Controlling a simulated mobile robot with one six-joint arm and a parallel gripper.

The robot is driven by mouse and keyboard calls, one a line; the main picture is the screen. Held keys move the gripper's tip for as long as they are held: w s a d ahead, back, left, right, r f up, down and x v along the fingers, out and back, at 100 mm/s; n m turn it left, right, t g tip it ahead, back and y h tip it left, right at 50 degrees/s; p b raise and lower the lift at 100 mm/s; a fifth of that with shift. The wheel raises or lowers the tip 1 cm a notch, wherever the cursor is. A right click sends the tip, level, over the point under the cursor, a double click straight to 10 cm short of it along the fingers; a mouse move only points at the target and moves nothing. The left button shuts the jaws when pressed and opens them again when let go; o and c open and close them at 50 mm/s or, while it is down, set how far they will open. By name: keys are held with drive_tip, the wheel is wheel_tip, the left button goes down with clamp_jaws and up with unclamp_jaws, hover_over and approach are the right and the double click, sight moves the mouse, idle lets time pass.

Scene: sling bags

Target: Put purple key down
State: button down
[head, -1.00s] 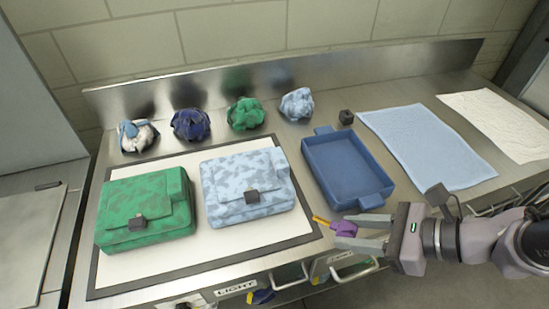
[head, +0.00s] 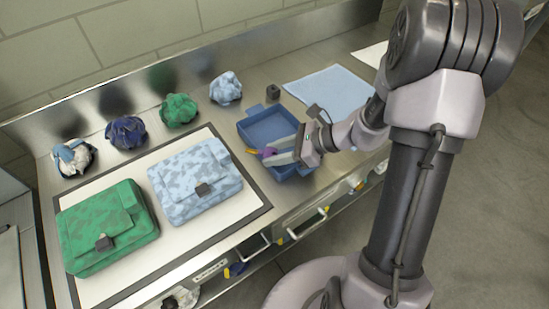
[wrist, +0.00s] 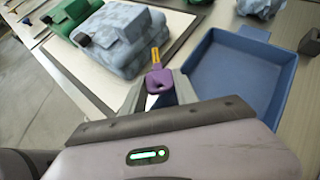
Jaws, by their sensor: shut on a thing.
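The purple key (head: 267,153) has a purple head and a yellow-orange shaft. It is between the fingers of my gripper (head: 275,156), which is shut on it. In the wrist view the key (wrist: 158,80) points away from me, its shaft up in the picture. There the fingertips (wrist: 160,88) pinch the purple head. In the head view the key shows at the left side of the blue tray (head: 262,119). In the wrist view the blue tray (wrist: 272,58) lies to the right of the key and looks empty. How high the key is cannot be told exactly.
A green bag (head: 105,228) and a light blue bag (head: 195,182) lie on a white, dark-edged mat (head: 170,247). Several crumpled cloth bundles (head: 179,110) stand along the back. A small dark block (head: 273,91) and a light blue cloth (head: 330,88) are beyond the tray. Drawers with handles are below.

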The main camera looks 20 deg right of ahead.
drive_tip(key=shift+f+b, duration=0.6)
drive_tip(key=shift+f, duration=0.85)
drive_tip(key=c, duration=0.9)
unclamp_jaws()
drive_tip(key=shift+c, duration=0.2)
